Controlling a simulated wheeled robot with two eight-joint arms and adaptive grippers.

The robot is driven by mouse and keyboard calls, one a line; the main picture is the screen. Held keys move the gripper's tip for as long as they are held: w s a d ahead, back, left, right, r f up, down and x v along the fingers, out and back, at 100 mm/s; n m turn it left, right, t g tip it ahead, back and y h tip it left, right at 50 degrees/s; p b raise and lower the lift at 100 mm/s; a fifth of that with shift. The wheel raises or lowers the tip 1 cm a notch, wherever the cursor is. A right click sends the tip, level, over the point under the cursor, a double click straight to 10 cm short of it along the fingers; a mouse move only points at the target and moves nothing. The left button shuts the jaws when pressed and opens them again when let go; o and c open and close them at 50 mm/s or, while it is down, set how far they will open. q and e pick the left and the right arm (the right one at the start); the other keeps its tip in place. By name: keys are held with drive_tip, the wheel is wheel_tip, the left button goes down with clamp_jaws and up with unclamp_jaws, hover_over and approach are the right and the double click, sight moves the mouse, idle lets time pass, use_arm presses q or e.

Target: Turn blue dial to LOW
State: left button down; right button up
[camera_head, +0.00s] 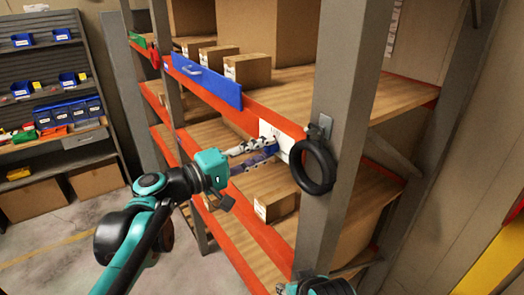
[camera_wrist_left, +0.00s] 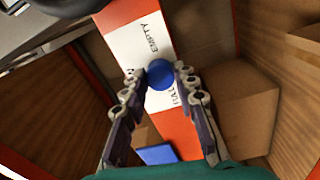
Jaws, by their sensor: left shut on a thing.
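The blue dial (camera_wrist_left: 160,74) is a small round knob on a white label plate (camera_wrist_left: 124,45) fixed to an orange shelf beam. The plate reads "EMPTY" and a partly covered word starting "HAL"; other lettering is hidden behind the left finger, and I see no word LOW. My left gripper (camera_wrist_left: 163,82) is shut on the dial, one finger on each side. In the head view, the left gripper (camera_head: 268,146) reaches the white plate (camera_head: 283,145) on the beam, and its fingers cover the dial there. The dial's pointer does not show. My right gripper's fingers are out of view.
A black ring (camera_head: 312,167) hangs on the grey rack post (camera_head: 345,115), just right of the plate. A blue panel (camera_head: 205,80) with a handle is on the beam to the left. A cardboard box (camera_head: 275,204) sits on the shelf below.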

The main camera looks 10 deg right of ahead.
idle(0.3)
use_arm(q)
drive_tip(key=c, duration=1.2)
unclamp_jaws()
drive_tip(key=v, duration=1.2)
drive_tip(key=shift+f, duration=0.1)
